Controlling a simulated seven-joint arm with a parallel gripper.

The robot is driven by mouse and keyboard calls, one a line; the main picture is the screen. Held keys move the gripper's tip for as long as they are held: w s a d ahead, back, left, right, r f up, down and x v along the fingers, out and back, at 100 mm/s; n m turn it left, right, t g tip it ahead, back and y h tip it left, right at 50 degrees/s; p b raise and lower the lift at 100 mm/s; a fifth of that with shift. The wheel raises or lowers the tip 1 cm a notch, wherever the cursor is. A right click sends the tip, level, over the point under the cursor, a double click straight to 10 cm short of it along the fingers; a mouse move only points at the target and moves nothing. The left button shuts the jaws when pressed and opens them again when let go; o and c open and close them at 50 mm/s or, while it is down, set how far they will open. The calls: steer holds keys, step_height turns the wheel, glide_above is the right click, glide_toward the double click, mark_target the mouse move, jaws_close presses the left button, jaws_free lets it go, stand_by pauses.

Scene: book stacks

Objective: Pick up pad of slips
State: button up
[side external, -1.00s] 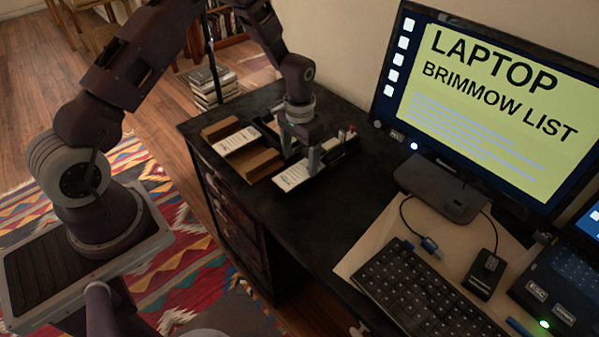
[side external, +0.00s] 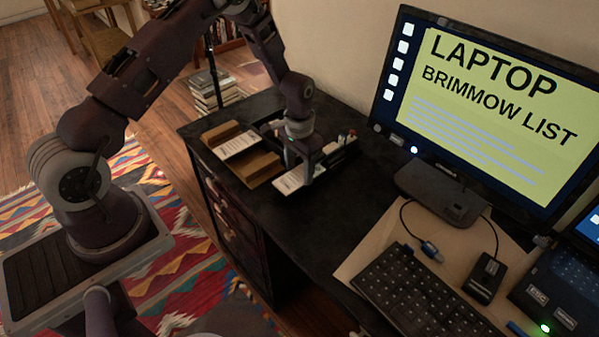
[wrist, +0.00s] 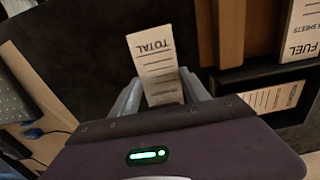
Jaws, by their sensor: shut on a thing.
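A white pad of slips marked "TOTAL" (wrist: 153,65) stands out between my fingers in the wrist view. In the side view the pad (side external: 293,181) shows at the front right of the desk organizer, partly hidden by my gripper (side external: 308,180). My gripper, also seen in the wrist view (wrist: 163,92), is shut on the pad, with one finger on each side. I cannot tell whether the pad touches the desk.
A wooden holder (side external: 258,168) and another white pad (side external: 240,146) are left of my gripper. A "FUEL" pad (wrist: 300,35) shows in the wrist view. A black tray with pens (side external: 347,150) is behind right. Bare black desk lies in front; the monitor (side external: 480,110) stands right.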

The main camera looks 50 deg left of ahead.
steer(key=shift+r, duration=0.45)
steer(key=s, duration=1.8)
steer(key=shift+r, duration=0.25)
steer(key=shift+r, duration=3)
